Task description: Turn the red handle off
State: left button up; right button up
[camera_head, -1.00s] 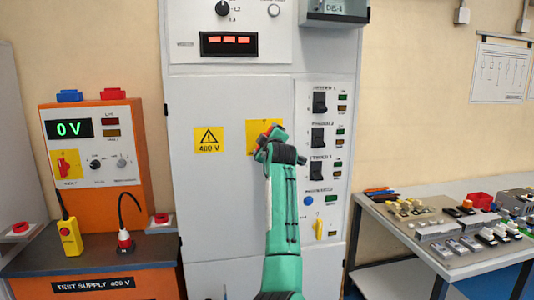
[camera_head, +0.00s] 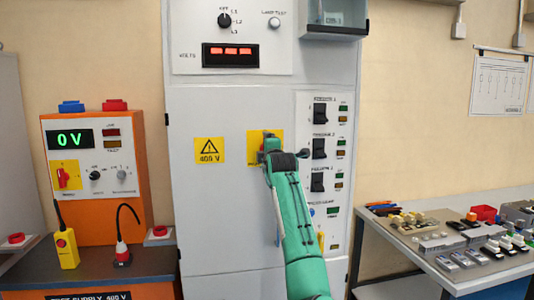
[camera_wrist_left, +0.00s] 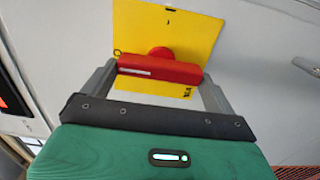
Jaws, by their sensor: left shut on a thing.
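The red handle (camera_wrist_left: 160,66) is a bar on a round red hub, mounted on a yellow plate (camera_wrist_left: 185,28) on the grey cabinet front. My left gripper (camera_wrist_left: 158,80) has one finger at each end of the bar and is shut on it. The bar lies crosswise between the fingers. In the head view, my left gripper (camera_head: 268,148) is against the yellow plate (camera_head: 252,153) and hides most of the handle. Marks on the plate show near the bar, too small to read for certain. My right gripper is not in view.
The cabinet has black feeder switches (camera_head: 319,149) right of my arm and a 400 V warning sign (camera_head: 209,151) to the left. A table (camera_head: 440,220) with small parts stands right.

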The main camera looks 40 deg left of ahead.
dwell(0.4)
pick_arm(q)
jog(key=o, duration=1.1)
jog(key=b+v, duration=0.2)
jog(key=v, duration=1.1)
jog(key=shift+s+d+b, duration=0.25)
jog(key=shift+d+b, duration=0.05)
jog(key=shift+b, duration=0.1)
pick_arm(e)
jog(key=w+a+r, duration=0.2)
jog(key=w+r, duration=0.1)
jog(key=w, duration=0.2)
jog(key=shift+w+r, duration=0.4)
pick_arm(q)
jog(key=shift+f, duration=0.1)
